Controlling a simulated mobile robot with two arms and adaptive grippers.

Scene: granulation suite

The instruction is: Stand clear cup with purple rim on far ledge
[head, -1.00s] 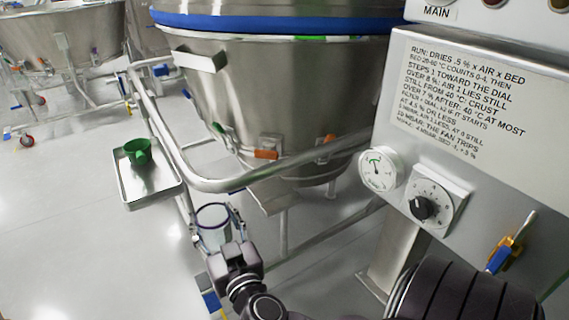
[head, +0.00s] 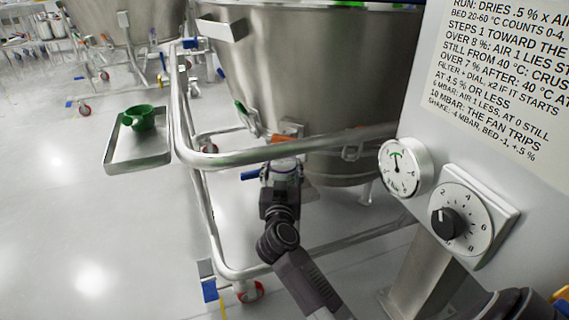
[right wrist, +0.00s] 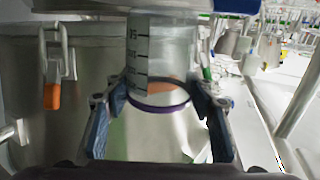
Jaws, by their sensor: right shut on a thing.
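The clear cup with a purple rim (head: 284,168) is in my right gripper (head: 281,188), beyond the silver rail and beside the steel vessel's lower wall. In the right wrist view the cup (right wrist: 158,60) shows dark graduation marks, and its purple rim is between the two fingers of my right gripper (right wrist: 160,101). The fingers are shut on it. The gripper hides much of the cup in the head view. No ledge can be clearly made out below the cup; the area there is hidden by the arm. My left gripper is not in view.
A silver rail (head: 240,155) runs around the large steel vessel (head: 320,70). A side tray (head: 150,155) holds a green cup (head: 139,117). A control panel with a gauge (head: 404,166) and dial (head: 462,222) stands at the right. Open floor lies at the left.

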